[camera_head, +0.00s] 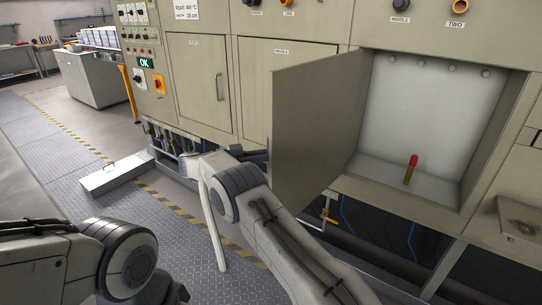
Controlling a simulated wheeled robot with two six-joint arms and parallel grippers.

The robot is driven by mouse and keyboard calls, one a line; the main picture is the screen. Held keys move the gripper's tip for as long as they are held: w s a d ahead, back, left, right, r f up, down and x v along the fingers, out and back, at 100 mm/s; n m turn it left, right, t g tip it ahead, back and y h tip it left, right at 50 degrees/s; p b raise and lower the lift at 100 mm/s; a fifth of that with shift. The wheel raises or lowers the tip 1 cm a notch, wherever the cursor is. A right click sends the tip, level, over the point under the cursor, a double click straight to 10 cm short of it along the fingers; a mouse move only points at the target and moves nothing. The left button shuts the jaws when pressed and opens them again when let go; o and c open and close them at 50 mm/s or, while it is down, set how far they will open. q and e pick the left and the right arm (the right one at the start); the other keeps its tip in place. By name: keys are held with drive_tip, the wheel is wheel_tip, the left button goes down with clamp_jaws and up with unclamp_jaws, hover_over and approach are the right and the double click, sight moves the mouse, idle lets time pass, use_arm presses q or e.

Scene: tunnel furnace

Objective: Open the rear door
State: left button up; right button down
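A beige furnace door (318,130) stands swung open toward me, hinged at the left of a square opening. I cannot read a label on this door. The white-lined chamber (430,115) behind it is exposed, with a short red-topped rod (411,169) standing on its floor. To the left are two shut beige doors: one with a vertical handle (218,88), and one labelled middle (300,65), partly covered by the open door. My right arm reaches to the left side of the open door; its dark end (256,156) is mostly hidden, fingers unclear. My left gripper is out of view.
A control panel (142,60) with buttons and an OK display is at the left, beside a sign reading rear 400 °C. A low metal box (117,174) lies on the floor.

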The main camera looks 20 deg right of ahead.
drive_tip(key=shift+w+d, duration=0.1)
drive_tip(key=shift+d, duration=0.05)
drive_tip(key=c, duration=0.8)
unclamp_jaws()
drive_tip(key=shift+c, duration=0.2)
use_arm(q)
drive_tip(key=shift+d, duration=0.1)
use_arm(e)
drive_tip(key=shift+a, duration=0.25)
